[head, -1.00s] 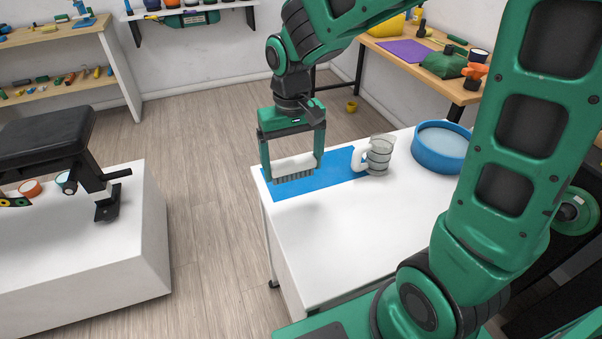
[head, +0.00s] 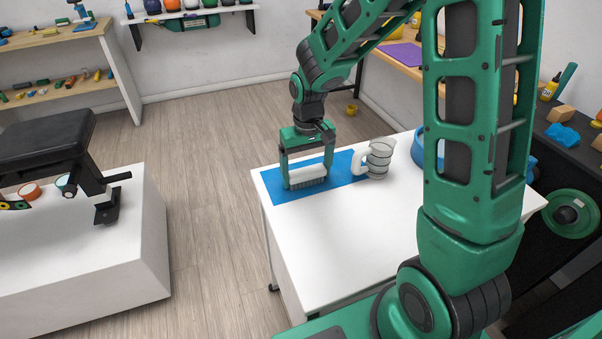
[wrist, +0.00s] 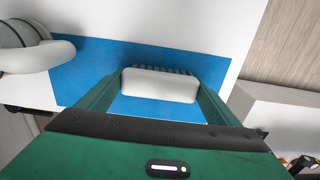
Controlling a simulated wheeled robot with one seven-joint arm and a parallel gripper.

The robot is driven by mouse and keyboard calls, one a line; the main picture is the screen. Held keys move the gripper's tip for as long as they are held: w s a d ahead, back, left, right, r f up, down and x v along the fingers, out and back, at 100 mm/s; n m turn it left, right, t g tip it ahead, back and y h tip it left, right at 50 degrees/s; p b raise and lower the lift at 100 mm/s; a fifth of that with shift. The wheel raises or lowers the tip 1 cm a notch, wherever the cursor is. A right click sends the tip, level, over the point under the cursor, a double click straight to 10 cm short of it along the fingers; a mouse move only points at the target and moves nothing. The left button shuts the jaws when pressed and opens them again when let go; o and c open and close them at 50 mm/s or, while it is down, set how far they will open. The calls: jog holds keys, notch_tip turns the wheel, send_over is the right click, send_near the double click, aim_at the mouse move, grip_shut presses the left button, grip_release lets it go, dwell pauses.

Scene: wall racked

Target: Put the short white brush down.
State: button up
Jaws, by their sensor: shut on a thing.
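My gripper (head: 307,178) is shut on the short white brush (head: 308,174), with one finger at each end of it. The brush has a white body and dark grey bristles facing down. It is over the blue mat (head: 276,196) on the white table. I cannot tell whether the bristles touch the mat. In the wrist view the brush (wrist: 160,85) sits between the green fingers, with the blue mat (wrist: 75,75) around it.
A blue round tub (head: 420,152) is partly hidden behind my arm. The white table top (head: 350,225) is bare in front. A black bench seat (head: 45,145) stands on the left.

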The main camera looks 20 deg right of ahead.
aim_at(307, 170)
jog(key=o, duration=1)
jog(key=shift+f, duration=0.1)
notch_tip(307, 170, up, 12)
jog(key=shift+r, duration=0.15)
